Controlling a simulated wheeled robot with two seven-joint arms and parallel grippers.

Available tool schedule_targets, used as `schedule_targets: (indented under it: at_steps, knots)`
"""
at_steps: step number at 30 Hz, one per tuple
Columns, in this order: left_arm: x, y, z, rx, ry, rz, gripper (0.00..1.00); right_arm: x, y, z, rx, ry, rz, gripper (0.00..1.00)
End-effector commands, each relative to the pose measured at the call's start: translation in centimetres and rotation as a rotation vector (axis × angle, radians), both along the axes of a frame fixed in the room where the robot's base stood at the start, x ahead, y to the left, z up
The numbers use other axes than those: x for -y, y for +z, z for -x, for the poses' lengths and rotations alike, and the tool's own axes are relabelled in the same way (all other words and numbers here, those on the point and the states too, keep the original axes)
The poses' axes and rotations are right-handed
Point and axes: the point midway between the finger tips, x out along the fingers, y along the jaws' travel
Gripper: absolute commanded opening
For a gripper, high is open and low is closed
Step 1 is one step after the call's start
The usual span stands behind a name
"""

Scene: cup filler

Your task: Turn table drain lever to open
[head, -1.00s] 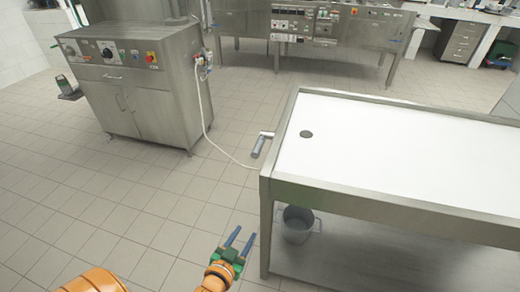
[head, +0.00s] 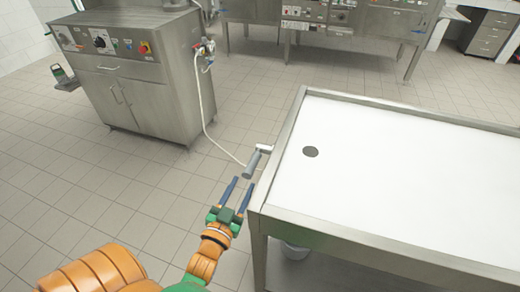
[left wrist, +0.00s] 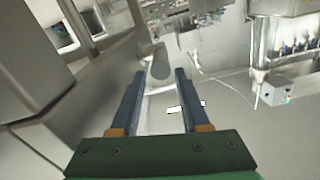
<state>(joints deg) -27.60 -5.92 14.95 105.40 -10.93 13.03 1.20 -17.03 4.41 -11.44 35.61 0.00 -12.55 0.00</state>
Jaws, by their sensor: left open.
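The drain lever (head: 256,161) is a grey cylindrical handle on a short arm at the left edge of the steel table (head: 292,118). My left gripper (head: 239,184) is open and empty, with its blue fingers pointing at the lever from the near side. In the left wrist view the lever (left wrist: 158,62) shows just beyond the fingertips (left wrist: 158,72), roughly between them, and no contact is visible. My right gripper is not in view.
A steel cabinet (head: 140,75) with knobs stands at the back left, with a white hose (head: 210,110) running down to the floor near the lever. A bucket (head: 295,250) is partly visible under the table. The tiled floor left of the table is clear.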

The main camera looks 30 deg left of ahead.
Motion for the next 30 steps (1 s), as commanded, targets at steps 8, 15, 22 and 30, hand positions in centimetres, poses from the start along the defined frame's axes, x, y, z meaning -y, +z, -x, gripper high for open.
schedule_targets:
  at_steps: [8, 15, 22, 30]
  knots:
    - [-1.1, 0.0, -4.7, 0.004, -0.001, -0.001, 0.46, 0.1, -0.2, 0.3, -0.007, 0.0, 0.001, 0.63]
    - [-2.2, -0.1, -9.1, 0.003, -0.001, -0.001, 0.46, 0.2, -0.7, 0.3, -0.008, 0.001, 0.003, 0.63]
    - [-2.7, -0.1, -11.2, 0.001, 0.0, -0.001, 0.46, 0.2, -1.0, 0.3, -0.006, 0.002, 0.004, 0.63]
    - [-2.8, -0.1, -11.4, -0.001, 0.0, 0.0, 0.46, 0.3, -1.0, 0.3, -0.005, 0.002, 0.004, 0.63]
